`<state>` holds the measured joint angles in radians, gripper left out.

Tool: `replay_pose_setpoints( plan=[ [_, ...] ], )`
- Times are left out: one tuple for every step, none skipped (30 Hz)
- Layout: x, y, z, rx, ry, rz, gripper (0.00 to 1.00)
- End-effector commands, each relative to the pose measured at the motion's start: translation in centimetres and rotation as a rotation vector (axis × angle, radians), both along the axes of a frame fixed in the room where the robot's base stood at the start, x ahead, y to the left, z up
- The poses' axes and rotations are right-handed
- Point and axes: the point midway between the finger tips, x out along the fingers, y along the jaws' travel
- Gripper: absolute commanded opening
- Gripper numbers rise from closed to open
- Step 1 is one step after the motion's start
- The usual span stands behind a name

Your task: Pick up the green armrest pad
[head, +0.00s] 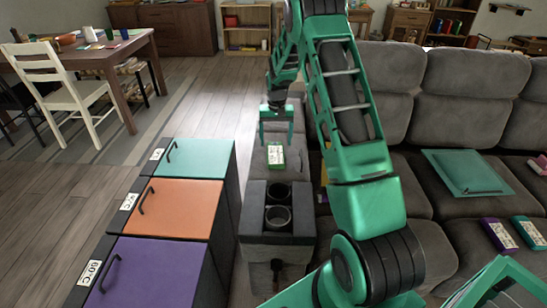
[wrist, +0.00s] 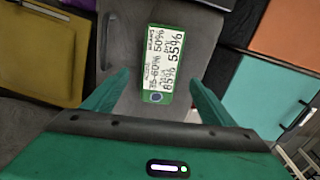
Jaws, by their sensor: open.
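A small green pad with a white printed label (head: 276,156) lies on the grey sofa armrest (head: 262,168), just beyond the cup holders. In the wrist view the green pad (wrist: 161,62) lies flat, its label facing up, ahead of and between my fingers. My gripper (head: 276,140) is open and empty, pointing down over the armrest close to the pad. Its two green fingers also show in the wrist view (wrist: 157,92), one on each side of the pad's near end. I see no contact with the pad.
Teal (head: 194,158), orange (head: 172,208) and purple (head: 150,272) cabinets stand left of the armrest. A console with two cup holders (head: 277,240) is on the near side. A larger green panel (head: 467,172) lies on the sofa seat at right, and small labelled boxes (head: 498,235) lie nearer.

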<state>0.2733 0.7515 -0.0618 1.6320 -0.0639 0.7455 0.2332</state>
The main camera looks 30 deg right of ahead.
Motion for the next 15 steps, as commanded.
replay_pose_setpoints(
  plan=[
    [-0.1,0.0,-0.8,0.001,0.003,0.0,0.78],
    [-0.1,0.0,-1.1,0.001,0.003,0.0,0.78],
    [0.0,0.0,-1.4,0.0,0.001,0.0,0.78],
    [0.0,0.0,-1.6,0.0,0.001,0.0,0.78],
    [0.0,0.0,-1.7,0.0,0.0,0.0,0.78],
    [0.0,0.0,-1.9,0.0,0.0,0.0,0.78],
    [0.0,0.0,-2.1,0.0,0.001,0.0,0.78],
    [0.0,0.0,-2.3,0.0,0.001,0.0,0.78],
    [0.1,0.1,-2.6,0.0,0.002,0.001,0.78],
    [0.1,0.1,-3.0,0.001,0.003,0.001,0.78],
    [0.1,0.1,-3.3,0.001,0.003,0.001,0.78],
    [0.2,0.1,-3.9,0.001,0.003,0.001,0.78],
    [0.2,0.1,-4.4,0.001,0.003,0.001,0.78],
    [0.3,0.1,-4.8,0.001,0.003,0.001,0.78],
    [0.3,0.1,-5.4,0.001,0.003,0.001,0.78]
  ],
)
